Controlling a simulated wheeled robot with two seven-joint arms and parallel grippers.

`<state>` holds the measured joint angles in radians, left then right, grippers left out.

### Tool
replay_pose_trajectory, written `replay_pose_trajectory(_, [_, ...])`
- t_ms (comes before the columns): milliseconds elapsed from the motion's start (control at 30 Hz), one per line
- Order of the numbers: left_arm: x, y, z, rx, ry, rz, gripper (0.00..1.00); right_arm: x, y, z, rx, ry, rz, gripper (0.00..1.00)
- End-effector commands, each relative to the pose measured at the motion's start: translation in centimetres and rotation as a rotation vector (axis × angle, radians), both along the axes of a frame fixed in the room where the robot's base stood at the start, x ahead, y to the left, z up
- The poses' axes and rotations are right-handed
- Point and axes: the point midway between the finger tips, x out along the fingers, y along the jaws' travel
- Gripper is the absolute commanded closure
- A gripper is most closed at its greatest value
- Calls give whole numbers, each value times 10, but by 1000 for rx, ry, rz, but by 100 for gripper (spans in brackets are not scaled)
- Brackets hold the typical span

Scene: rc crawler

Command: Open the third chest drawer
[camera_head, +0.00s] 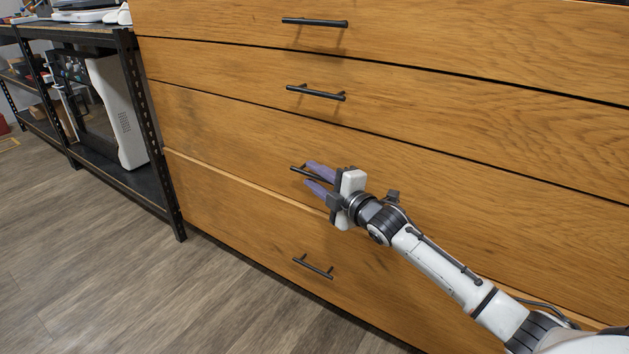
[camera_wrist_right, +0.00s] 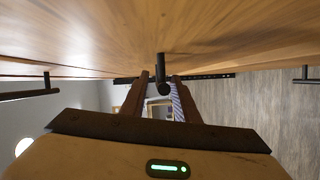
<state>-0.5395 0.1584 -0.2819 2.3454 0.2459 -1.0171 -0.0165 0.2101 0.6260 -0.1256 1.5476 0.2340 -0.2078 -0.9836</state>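The wooden chest (camera_head: 230,120) fills the middle and right of the head view, with several drawers stacked one above another. The third drawer's black bar handle (camera_head: 299,169) is partly hidden by my right gripper (camera_head: 310,174). The gripper's two purple fingers are apart, one above and one below the bar. In the right wrist view, the handle (camera_wrist_right: 162,75) shows end-on between the fingertips of the gripper (camera_wrist_right: 157,88), with a gap on the left finger's side; contact with the right finger is unclear. The third drawer front looks closed. My left gripper is not in view.
The top handle (camera_head: 315,21), second handle (camera_head: 316,93) and bottom handle (camera_head: 313,266) stick out from their drawers. A pale edge shows along the bottom drawer's top. A black metal rack (camera_head: 150,120) stands left of the chest. The wooden floor (camera_head: 90,260) at front left is clear.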

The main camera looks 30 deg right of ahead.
Motion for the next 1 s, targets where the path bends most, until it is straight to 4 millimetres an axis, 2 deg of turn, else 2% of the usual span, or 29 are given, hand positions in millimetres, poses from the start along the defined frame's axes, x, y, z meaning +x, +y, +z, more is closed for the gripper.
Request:
replay_pose_trajectory(333, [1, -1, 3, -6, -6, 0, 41, 3, 0, 0, 1, 1, 0, 72])
replay_pose_trajectory(500, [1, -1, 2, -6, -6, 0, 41, 3, 0, 0, 1, 1, 0, 100])
replay_pose_trajectory(833, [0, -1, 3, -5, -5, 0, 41, 4, 3, 0, 2, 1, 2, 100])
replay_pose_trajectory(1000, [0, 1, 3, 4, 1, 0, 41, 6, 20, 0, 4, 1, 14, 100])
